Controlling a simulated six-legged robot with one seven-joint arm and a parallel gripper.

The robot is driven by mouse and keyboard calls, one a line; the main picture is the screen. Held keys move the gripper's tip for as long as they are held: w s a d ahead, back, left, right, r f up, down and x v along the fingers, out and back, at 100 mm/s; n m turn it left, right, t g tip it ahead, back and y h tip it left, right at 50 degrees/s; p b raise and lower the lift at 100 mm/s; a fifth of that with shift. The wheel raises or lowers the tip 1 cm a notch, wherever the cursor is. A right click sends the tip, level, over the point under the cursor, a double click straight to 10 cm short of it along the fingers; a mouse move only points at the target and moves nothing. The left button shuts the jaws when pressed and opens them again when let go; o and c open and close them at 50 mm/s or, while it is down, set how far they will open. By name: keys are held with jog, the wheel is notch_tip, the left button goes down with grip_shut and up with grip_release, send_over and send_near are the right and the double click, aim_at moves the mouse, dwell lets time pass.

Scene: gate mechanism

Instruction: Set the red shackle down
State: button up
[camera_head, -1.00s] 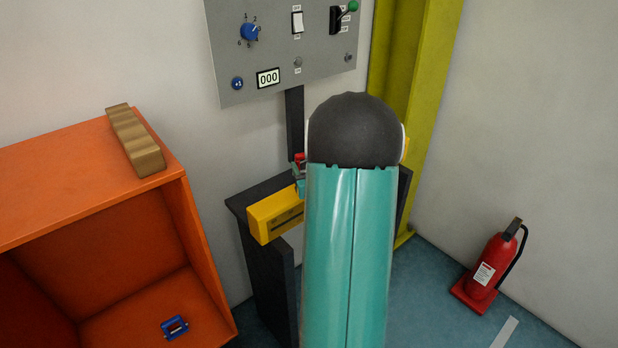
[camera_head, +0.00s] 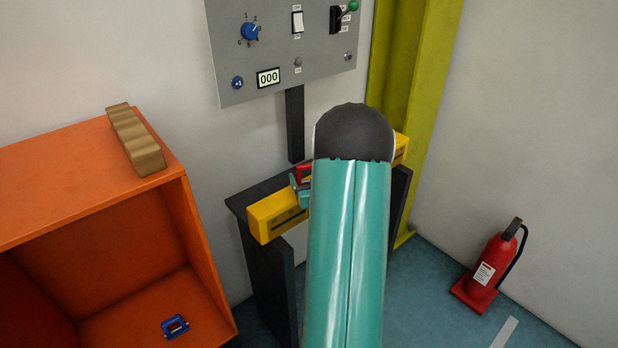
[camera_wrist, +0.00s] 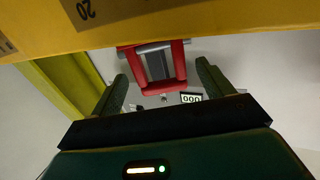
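The red shackle (camera_wrist: 180,62) is a red frame with a grey middle, between my fingers in the wrist view. In the head view the red shackle (camera_head: 304,172) shows at the yellow beam (camera_head: 268,217), partly hidden by my arm. In the wrist view it meets the lower edge of the yellow beam (camera_wrist: 150,20); whether its weight rests there I cannot tell. My gripper (camera_wrist: 162,75) has its two dark green fingers wide apart, one on each side of the shackle, with narrow gaps visible. It looks open.
The dark stand (camera_head: 268,280) is under the beam. A grey control panel (camera_head: 285,50) with a 000 display hangs behind. An orange cabinet (camera_head: 190,240) on the left holds a blue shackle-like piece (camera_head: 175,326). A wooden block (camera_head: 136,140) lies on top. A fire extinguisher (camera_head: 488,265) stands right.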

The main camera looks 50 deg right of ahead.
jog(key=shift+r, duration=0.2)
jog(key=v, duration=1.2)
